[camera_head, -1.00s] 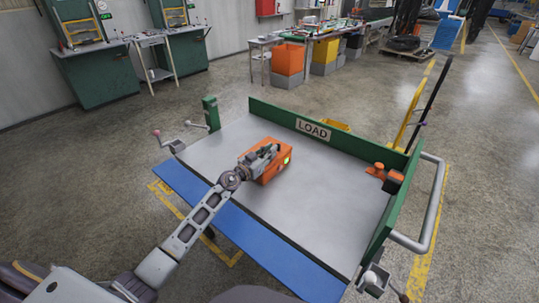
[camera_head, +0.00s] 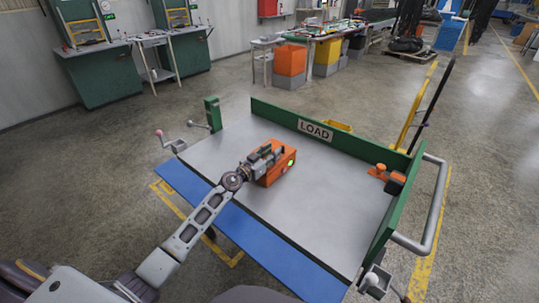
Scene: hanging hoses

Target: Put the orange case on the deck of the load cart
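The orange case (camera_head: 283,166) rests on the grey deck (camera_head: 323,200) of the load cart, left of its middle. My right gripper is not in view.
A green board marked LOAD (camera_head: 314,130) bounds the deck's far side, with a green wall and grey handrail (camera_head: 431,210) at the right. An orange-and-black tool (camera_head: 388,177) lies at the deck's right end. A blue strip (camera_head: 245,228) runs along the front. Mid-deck is clear.

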